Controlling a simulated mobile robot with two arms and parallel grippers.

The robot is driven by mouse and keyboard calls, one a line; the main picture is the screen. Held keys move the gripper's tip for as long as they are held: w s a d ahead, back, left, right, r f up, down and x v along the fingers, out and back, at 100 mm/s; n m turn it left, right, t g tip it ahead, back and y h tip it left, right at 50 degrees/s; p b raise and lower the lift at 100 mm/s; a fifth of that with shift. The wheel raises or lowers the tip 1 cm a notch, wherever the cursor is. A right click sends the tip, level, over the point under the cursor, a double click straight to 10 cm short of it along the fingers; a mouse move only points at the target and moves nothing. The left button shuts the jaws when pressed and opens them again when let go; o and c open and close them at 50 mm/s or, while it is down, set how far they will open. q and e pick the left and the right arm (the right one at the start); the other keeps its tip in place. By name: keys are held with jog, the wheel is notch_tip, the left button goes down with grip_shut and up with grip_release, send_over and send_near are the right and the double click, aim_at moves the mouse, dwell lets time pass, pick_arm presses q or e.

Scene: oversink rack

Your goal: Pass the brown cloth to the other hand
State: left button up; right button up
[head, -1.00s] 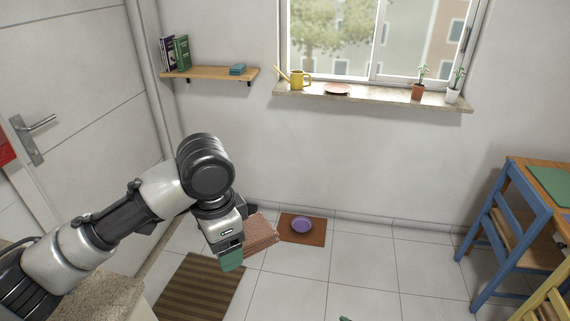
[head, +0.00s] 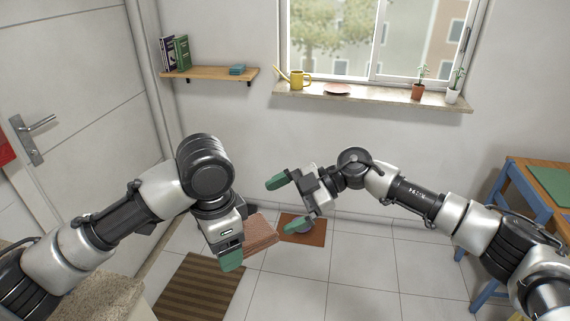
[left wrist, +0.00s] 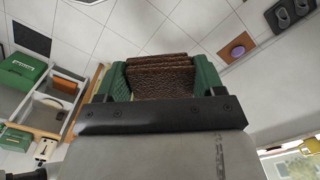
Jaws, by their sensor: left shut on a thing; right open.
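The brown cloth (head: 263,233) is a folded, textured bundle beside my left gripper (head: 230,258) in the head view. In the left wrist view the cloth (left wrist: 162,78) sits squeezed between the two green fingers of my left gripper (left wrist: 160,82), its folded layers showing. The left gripper points downward and is shut on it; in the head view the gripper hides part of the cloth. My right gripper (head: 286,204) is open and empty. Its green fingers point left, above and to the right of the cloth in the picture, with a gap between.
A brown mat (head: 314,237) with a purple bowl lies on the floor behind my right gripper, the bowl mostly hidden. A striped mat (head: 198,290) lies in front. A blue table (head: 537,203) stands at right. A windowsill (head: 380,98) holds a watering can, plate and plants.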

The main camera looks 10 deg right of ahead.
aim_at(265, 221)
pick_arm(q)
jog(key=shift+a, duration=0.1)
pick_arm(e)
jog(key=s+a+r+g+h, duration=0.1)
jog(key=s+r+h, duration=0.1)
jog(key=r+h, duration=0.35)
jog(key=s+r+h, duration=0.3)
jog(key=r+h, duration=0.1)
jog(key=r, duration=0.3)
jog(key=x, duration=1.1)
jog(key=shift+a+f, duration=0.15)
jog(key=shift+a, duration=0.1)
jog(key=shift+c, duration=0.2)
jog(key=c, duration=0.9)
pick_arm(q)
jog(key=o, duration=1.1)
jog(key=shift+c, duration=0.2)
pick_arm(e)
jog(key=shift+c, duration=0.2)
